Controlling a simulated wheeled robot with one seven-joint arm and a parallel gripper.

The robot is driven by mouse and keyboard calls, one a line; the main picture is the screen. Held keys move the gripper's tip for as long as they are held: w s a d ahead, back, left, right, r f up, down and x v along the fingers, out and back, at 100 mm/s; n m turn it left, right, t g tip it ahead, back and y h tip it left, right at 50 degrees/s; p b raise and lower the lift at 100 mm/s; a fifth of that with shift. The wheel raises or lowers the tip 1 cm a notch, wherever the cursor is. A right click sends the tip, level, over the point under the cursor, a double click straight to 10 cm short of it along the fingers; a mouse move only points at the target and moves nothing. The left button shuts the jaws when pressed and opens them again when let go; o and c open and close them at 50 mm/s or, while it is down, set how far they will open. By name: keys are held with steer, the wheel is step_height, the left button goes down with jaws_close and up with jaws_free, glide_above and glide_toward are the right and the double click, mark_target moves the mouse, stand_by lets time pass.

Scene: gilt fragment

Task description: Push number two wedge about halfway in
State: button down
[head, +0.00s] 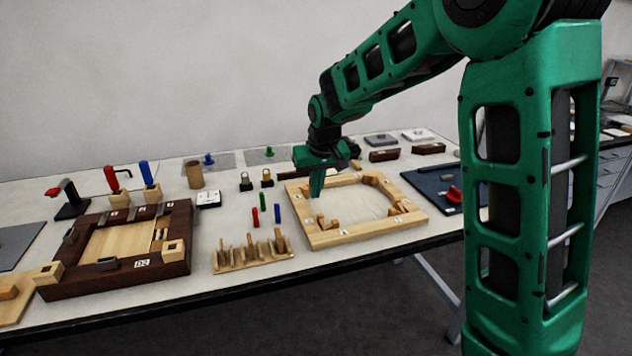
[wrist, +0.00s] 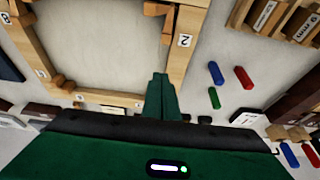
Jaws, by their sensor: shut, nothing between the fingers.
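The light wooden frame (head: 372,230) lies on the table, with small wooden wedges along its inner edges. In the wrist view a label reading 2 (wrist: 184,40) sits on the rail of the frame. A small brown wooden wedge (wrist: 167,28) lies at the inner side of that rail beside the label; how far in it sits is unclear. A wedge group (head: 323,222) shows at the front left inner corner in the head view. My gripper (head: 316,194) is shut and empty, pointing down near the left rail. Its fingertips (wrist: 160,77) appear apart from the wedge.
Red, green and blue pegs (head: 264,210) stand left of the frame. A rack of wooden pieces (head: 252,262) and a dark wooden frame (head: 120,275) lie farther left. A blue board (head: 440,188) with a red object is at right. The frame's middle is clear.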

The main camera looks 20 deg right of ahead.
mark_target(320, 220)
steer(key=x, duration=0.4)
steer(key=shift+s+r, duration=0.15)
steer(key=shift+s, duration=1.9)
